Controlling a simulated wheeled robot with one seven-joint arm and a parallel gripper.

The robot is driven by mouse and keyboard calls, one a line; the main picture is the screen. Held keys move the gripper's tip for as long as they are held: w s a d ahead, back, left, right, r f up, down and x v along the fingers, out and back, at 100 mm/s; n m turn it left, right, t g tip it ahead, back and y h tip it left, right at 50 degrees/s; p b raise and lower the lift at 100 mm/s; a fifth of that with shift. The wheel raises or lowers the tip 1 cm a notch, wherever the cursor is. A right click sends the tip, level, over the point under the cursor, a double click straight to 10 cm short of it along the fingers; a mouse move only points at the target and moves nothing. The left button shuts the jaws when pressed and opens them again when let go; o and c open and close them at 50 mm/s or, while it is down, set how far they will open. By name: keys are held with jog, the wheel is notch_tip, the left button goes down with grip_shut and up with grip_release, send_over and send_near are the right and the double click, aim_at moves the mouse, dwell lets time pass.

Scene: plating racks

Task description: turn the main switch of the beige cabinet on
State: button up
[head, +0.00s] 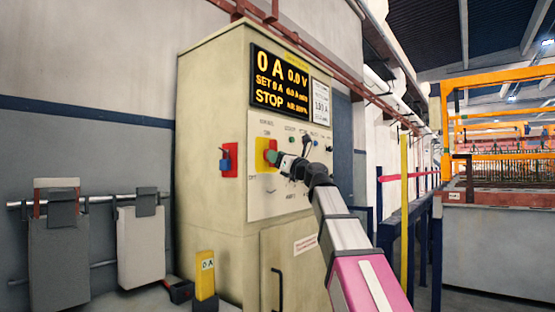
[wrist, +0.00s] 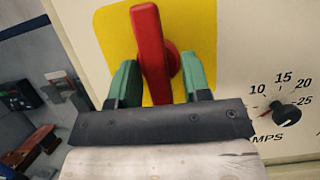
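The beige cabinet (head: 212,130) stands against the wall in the head view. Its main switch is a red handle (wrist: 150,55) on a yellow plate (wrist: 203,25); the plate also shows in the head view (head: 261,150). In the wrist view the handle stands nearly upright. My gripper (head: 272,157) is at the switch and hides most of it in the head view. Its green fingers (wrist: 160,82) are apart, one on each side of the handle. A gap shows between the right finger and the handle; whether the left finger touches it I cannot tell.
A black display (head: 281,82) reads 0 A, 0.0 V and STOP. A red plate with a blue switch (head: 226,160) is on the cabinet's left side. An amps dial (wrist: 287,112) is right of the yellow plate. A yellow post (head: 205,276) stands at the cabinet's foot.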

jog(key=shift+w+a+r, duration=0.2)
jog(key=shift+w+a, duration=0.1)
jog(key=shift+a, duration=0.15)
jog(key=shift+s+d+f, duration=0.15)
jog(key=shift+s+f, duration=0.05)
jog(key=shift+f, duration=0.05)
jog(key=v, duration=1)
jog(key=shift+d, duration=0.2)
jog(key=shift+s, duration=0.1)
